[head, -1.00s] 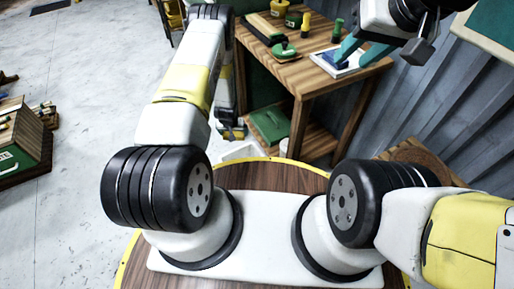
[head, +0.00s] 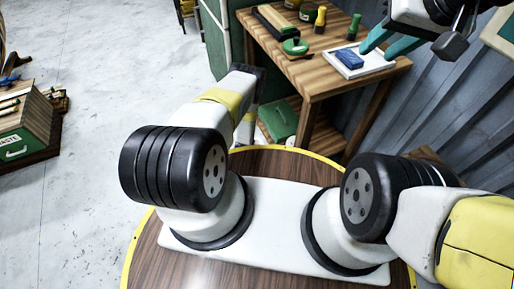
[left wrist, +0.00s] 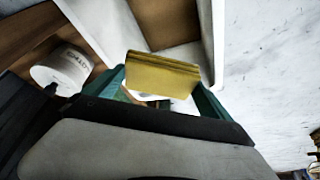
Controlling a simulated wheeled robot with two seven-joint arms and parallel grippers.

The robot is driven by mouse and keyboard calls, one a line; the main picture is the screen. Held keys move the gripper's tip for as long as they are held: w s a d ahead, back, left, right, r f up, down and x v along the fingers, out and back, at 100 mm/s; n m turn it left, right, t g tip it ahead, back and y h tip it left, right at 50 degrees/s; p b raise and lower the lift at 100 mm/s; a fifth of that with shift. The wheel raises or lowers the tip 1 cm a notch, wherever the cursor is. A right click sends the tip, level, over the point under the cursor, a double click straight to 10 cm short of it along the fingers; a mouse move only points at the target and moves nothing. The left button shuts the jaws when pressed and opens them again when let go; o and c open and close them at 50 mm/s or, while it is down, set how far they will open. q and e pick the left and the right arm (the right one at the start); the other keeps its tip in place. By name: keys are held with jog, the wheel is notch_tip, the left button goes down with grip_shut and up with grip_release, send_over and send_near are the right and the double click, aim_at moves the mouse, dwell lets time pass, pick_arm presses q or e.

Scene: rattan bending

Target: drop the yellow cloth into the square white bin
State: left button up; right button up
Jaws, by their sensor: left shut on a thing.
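The yellow cloth (left wrist: 162,75) is a folded pad between the teal fingers of my left gripper (left wrist: 160,84) in the left wrist view. The gripper is shut on it. The square white bin (left wrist: 93,28) shows behind the cloth, with white walls on both sides and a brown surface inside. The cloth overlaps the bin's opening in this view; its height above the bin is hard to tell. My left gripper is hidden in the head view. My right gripper (head: 384,46) has its teal fingers apart, empty, near the tray on the wooden table.
A wooden table (head: 330,88) carries a white tray (head: 379,66) with a blue block (head: 350,59), plus green and yellow tools. A white labelled container (left wrist: 62,68) stands left of the bin. Pale floor (head: 100,70) is open.

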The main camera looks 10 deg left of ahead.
pick_arm(q)
jog(key=shift+f, duration=0.75)
jog(key=o, duration=0.9)
jog(key=shift+o, duration=0.2)
jog(key=v, duration=0.8)
